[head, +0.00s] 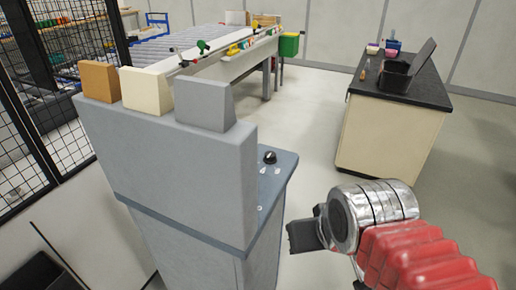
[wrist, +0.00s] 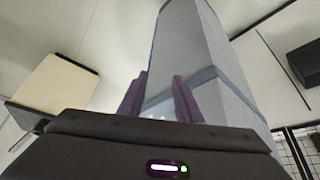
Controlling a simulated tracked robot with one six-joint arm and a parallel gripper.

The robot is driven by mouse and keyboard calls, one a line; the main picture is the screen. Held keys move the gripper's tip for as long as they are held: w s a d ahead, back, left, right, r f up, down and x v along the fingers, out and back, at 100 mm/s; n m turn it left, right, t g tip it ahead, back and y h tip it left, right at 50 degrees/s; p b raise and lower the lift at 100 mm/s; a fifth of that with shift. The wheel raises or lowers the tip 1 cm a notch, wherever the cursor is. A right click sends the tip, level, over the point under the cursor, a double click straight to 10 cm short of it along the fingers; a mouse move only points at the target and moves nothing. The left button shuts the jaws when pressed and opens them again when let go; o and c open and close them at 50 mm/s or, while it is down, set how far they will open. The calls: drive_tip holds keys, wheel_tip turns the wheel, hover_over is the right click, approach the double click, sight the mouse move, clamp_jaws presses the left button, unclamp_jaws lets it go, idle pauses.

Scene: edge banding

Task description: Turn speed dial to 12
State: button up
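The speed dial appears to be the black round knob (head: 269,157) on the blue-grey side ledge of the grey machine (head: 190,150). Small pale marks lie around it, too small to read, so its setting cannot be told. My gripper (head: 305,236) is in front and to the right of the ledge, apart from the machine. In the wrist view, the two dark fingers of my gripper (wrist: 160,86) stand apart with nothing between them, pointing toward the machine body (wrist: 195,50). The knob cannot be made out in the wrist view.
Brown, cream and grey blocks (head: 99,81) stand on top of the machine. A black-topped cabinet (head: 385,135) with an open black case stands at the back right. Clear floor (head: 308,135) lies between machine and cabinet.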

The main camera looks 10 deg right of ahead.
drive_tip(key=shift+w, duration=0.1)
drive_tip(key=shift+o, duration=0.5)
drive_tip(key=shift+o, duration=0.7)
drive_tip(key=shift+w+r, duration=0.1)
drive_tip(key=shift+o, duration=0.8)
drive_tip(key=shift+w+r, duration=0.2)
drive_tip(key=shift+n+g, duration=0.3)
drive_tip(key=shift+n, duration=0.3)
drive_tip(key=w+r, duration=0.2)
drive_tip(key=w, duration=0.2)
drive_tip(key=w+r, duration=0.3)
drive_tip(key=w, duration=0.2)
drive_tip(key=w+r, duration=0.2)
drive_tip(key=w, duration=0.3)
drive_tip(key=shift+a+r, duration=0.15)
drive_tip(key=shift+a, duration=0.1)
drive_tip(key=n+y, duration=0.1)
approach(271, 155)
drive_tip(key=shift+g, duration=0.3)
drive_tip(key=v, duration=0.5)
drive_tip(key=shift+w+r, duration=0.2)
drive_tip(key=shift+r, duration=0.25)
drive_tip(key=shift+f, duration=0.1)
drive_tip(key=x, duration=1.3)
drive_tip(key=shift+w+f, duration=0.1)
drive_tip(key=shift+f, duration=0.2)
